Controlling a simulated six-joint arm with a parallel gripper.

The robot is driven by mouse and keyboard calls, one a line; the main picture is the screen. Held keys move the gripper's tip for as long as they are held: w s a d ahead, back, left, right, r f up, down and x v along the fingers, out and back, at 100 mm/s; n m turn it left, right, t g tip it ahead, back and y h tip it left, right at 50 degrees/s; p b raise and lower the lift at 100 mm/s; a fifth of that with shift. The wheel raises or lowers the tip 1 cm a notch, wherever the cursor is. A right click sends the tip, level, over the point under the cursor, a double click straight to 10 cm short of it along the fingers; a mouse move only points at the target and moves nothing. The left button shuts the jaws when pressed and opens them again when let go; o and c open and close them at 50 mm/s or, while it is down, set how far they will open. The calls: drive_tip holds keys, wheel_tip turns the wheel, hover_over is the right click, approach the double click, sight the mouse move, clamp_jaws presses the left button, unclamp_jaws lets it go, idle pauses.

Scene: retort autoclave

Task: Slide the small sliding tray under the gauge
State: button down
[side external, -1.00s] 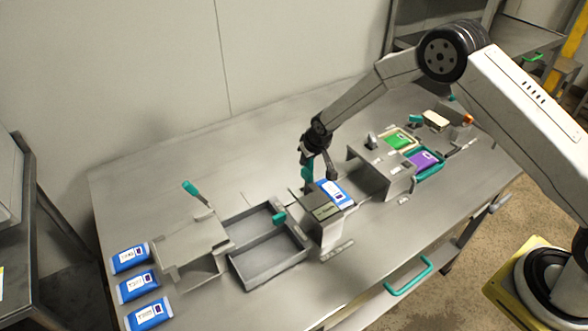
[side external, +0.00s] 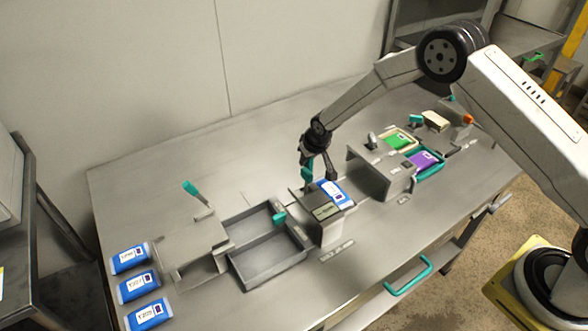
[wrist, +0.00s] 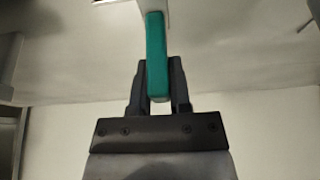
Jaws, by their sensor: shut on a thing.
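My gripper (side external: 310,178) is shut on an upright teal handle, which shows between the fingers in the wrist view (wrist: 156,60). In the side view the handle stands at the back edge of a grey box-like fixture (side external: 334,234) with a darker top, which may be the gauge. A blue pouch (side external: 336,194) with a white label lies flat against the right side of that top. The small sliding tray is not clearly seen; the handle and pouch may belong to it. The fixture and fingers hide the handle's foot.
Left are a grey two-bay bin (side external: 268,268), a housing (side external: 185,245) with a teal lever (side external: 194,192), and several blue pouches (side external: 137,287). The table behind my gripper is clear.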

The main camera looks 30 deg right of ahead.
drive_tip(key=shift+a, duration=2.1)
drive_tip(key=c, duration=0.6)
unclamp_jaws()
drive_tip(key=shift+o, duration=0.2)
drive_tip(key=shift+r, duration=0.2)
drive_tip(key=v, duration=0.7)
drive_tip(key=shift+s+r, duration=0.2)
drive_tip(key=shift+o, duration=0.2)
